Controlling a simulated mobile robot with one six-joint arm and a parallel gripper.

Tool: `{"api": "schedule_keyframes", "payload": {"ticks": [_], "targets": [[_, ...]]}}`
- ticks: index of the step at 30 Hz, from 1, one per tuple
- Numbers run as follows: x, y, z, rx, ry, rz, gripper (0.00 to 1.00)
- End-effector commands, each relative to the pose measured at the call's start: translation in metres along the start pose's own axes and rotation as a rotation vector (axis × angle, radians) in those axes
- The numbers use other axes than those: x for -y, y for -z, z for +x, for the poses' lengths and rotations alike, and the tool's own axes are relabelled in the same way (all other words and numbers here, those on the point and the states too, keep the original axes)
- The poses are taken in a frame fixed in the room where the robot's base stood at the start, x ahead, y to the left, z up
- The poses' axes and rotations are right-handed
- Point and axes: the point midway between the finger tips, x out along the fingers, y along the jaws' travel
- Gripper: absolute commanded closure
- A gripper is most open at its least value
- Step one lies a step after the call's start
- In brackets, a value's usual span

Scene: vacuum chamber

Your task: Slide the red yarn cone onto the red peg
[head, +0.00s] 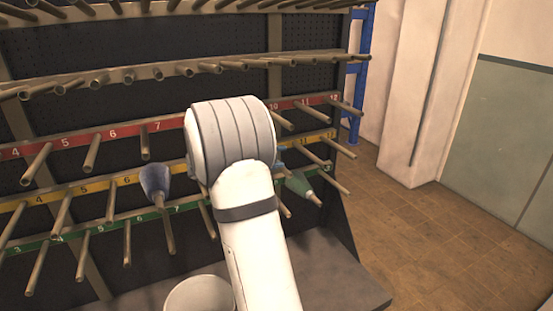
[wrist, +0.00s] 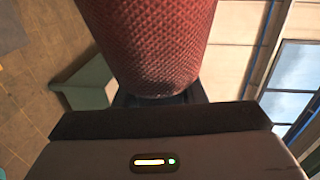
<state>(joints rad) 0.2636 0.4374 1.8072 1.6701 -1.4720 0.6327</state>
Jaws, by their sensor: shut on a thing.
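The red yarn cone (wrist: 150,45) fills the top middle of the wrist view, with a textured wound surface. My gripper (wrist: 158,98) is shut on it; the dark jaws show just below the cone. In the head view my white arm hides the gripper and the cone. A red numbered rail (head: 75,140) crosses the rack, and brown pegs (head: 92,152) stick out along it. Part of this rail is behind my arm. I cannot tell which peg is the red peg, as none looks red itself.
A blue-grey cone (head: 154,180) and a green cone (head: 301,186) sit on lower pegs. A yellow rail (head: 60,190) and a green rail (head: 155,214) run below the red one. Pegs also stick out above. Open tiled floor (head: 430,225) lies to the right.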

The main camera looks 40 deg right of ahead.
Motion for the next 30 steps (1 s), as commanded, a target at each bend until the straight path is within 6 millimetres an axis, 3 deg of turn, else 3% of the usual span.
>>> {"api": "schedule_keyframes", "payload": {"ticks": [30], "targets": [[0.001,-0.034,0.0,0.0,0.001,0.002,1.0]]}}
